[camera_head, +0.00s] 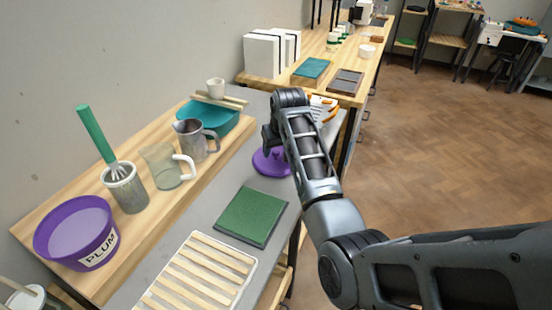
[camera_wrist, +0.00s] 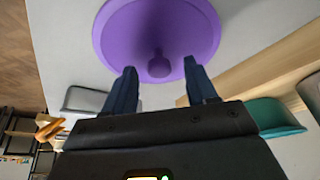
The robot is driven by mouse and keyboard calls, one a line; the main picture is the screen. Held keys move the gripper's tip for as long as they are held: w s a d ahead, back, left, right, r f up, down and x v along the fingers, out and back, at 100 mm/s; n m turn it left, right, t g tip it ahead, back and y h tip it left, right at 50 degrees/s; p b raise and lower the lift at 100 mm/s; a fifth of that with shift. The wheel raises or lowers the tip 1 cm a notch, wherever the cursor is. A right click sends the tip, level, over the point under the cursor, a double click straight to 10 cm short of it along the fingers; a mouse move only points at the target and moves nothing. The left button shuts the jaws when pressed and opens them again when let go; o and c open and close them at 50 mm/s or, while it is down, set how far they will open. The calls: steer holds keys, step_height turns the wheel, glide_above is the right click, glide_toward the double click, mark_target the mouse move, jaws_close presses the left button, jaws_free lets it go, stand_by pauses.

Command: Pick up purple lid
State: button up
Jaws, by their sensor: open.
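The purple lid (camera_head: 270,161) is round with a knob and lies on the grey bench top, partly hidden behind my arm in the head view. In the wrist view the purple lid (camera_wrist: 128,32) fills the upper middle, with its knob between and just beyond my fingertips. My gripper (camera_wrist: 158,76) is open and empty, its two dark fingers apart on either side of the knob's line. I cannot tell how far above the lid the fingertips are. In the head view my gripper is mostly hidden by my own arm.
A purple bowl marked PLUM (camera_head: 75,258), a whisk in a grey pot (camera_head: 128,190), a glass jug (camera_head: 165,168), a metal jug (camera_head: 195,142) and a teal basin (camera_head: 222,119) stand on the wooden board. A green pad (camera_head: 250,214) and a slatted rack (camera_head: 200,275) lie nearer.

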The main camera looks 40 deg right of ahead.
steer(key=shift+f, duration=0.2)
steer(key=shift+c, duration=0.5)
jaws_close()
steer(key=shift+r, duration=0.1)
